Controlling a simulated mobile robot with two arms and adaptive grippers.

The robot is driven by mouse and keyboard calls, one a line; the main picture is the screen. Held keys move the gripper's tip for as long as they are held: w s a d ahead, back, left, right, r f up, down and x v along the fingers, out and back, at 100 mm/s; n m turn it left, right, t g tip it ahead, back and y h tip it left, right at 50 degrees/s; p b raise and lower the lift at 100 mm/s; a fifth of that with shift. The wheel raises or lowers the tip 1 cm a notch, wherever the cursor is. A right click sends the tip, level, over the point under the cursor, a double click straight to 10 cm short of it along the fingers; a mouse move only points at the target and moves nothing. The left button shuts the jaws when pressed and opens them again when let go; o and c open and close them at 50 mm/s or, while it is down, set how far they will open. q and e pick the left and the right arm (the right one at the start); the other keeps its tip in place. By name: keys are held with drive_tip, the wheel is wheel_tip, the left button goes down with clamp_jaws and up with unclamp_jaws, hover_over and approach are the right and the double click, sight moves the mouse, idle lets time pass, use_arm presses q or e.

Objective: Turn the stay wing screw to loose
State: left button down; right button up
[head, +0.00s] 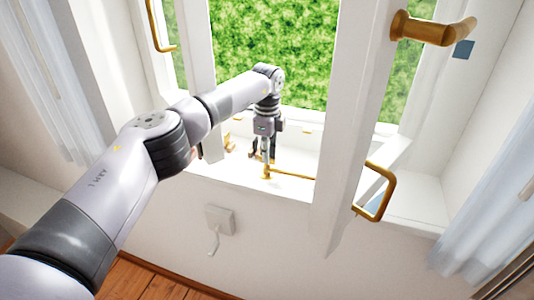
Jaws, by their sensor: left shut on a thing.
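The stay (292,174) is a thin brass bar lying along the white window sill, running right toward the open casement. A small upright brass piece (266,172) stands at its left end, and I take it for the wing screw's mount. My left gripper (265,156) points down over this spot and is shut on the top of the brass piece, most likely the wing screw. The fingers hide the screw's head, so its turn cannot be told. My right gripper is not in view.
The open white casement (345,120) stands right of the gripper, with a brass handle (380,192) low on it. Another brass handle (435,28) is at the upper right. Curtains (495,190) hang at the sides. A white wall box (220,220) sits below the sill.

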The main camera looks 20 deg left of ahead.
use_arm(q)
drive_tip(key=shift+w+r, duration=0.1)
drive_tip(key=shift+r, duration=0.05)
drive_tip(key=c, duration=1.8)
unclamp_jaws()
drive_tip(key=shift+o, duration=0.2)
wheel_tip(320, 180, up, 12)
